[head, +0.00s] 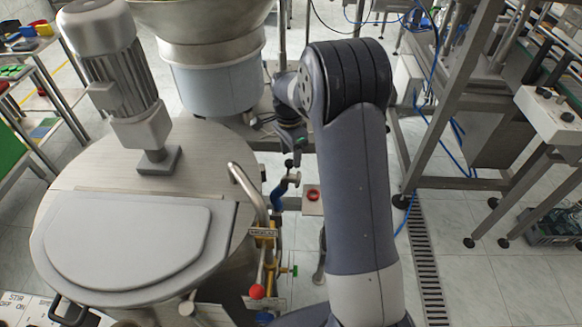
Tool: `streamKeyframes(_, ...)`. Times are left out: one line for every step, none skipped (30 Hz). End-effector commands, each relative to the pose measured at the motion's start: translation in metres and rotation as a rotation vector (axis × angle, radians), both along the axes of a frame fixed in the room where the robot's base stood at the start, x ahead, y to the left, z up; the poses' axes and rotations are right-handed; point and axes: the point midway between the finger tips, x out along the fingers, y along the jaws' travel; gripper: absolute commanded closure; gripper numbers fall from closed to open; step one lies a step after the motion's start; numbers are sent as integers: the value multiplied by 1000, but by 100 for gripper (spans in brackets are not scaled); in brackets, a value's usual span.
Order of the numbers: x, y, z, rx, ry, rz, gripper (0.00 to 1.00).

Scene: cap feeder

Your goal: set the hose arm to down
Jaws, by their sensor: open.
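A bent metal pipe (250,195) stands at the right edge of the round steel tank and looks like the hose arm; its top end tips up and left. A lever with a red ball knob (257,291) sits below it, beside a yellow fitting (264,236). I cannot tell for sure which of these parts is the hose arm. My gripper (291,160) hangs below my wrist, to the right of the pipe and apart from it. It is small and dark here, open, with nothing seen in it. A blue valve or hose piece (284,188) shows just under it.
The steel tank (205,150) with a grey lid (125,242) and a motor (112,65) fills the left. A feeder bowl (212,80) stands behind. A red ring (313,194) lies on a small plate. A metal frame (447,105) stands right; floor (480,270) is clear below it.

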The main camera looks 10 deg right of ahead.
Motion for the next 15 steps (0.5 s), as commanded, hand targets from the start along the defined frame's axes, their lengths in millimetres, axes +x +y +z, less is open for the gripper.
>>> streamKeyframes(-2,-1,-10,0,5,0,50)
streamKeyframes(-3,-1,-16,0,7,0,50)
streamKeyframes(-3,-1,-23,-1,5,-1,50)
streamKeyframes(-3,-1,-29,-1,5,-1,50)
streamKeyframes(-3,-1,-34,-1,5,-1,50)
streamKeyframes(-4,-1,-40,0,4,0,50)
streamKeyframes(-4,-1,-44,0,4,0,50)
streamKeyframes(-4,-1,-48,0,5,0,50)
streamKeyframes(-4,-1,-53,0,3,0,50)
streamKeyframes(-4,-1,-56,-1,2,0,50)
streamKeyframes(-4,-1,-58,0,3,0,50)
streamKeyframes(-4,-1,-61,-1,2,0,50)
streamKeyframes(-4,-1,-63,0,1,0,50)
streamKeyframes(-4,-1,-64,0,0,0,50)
streamKeyframes(-4,-1,-65,0,0,0,50)
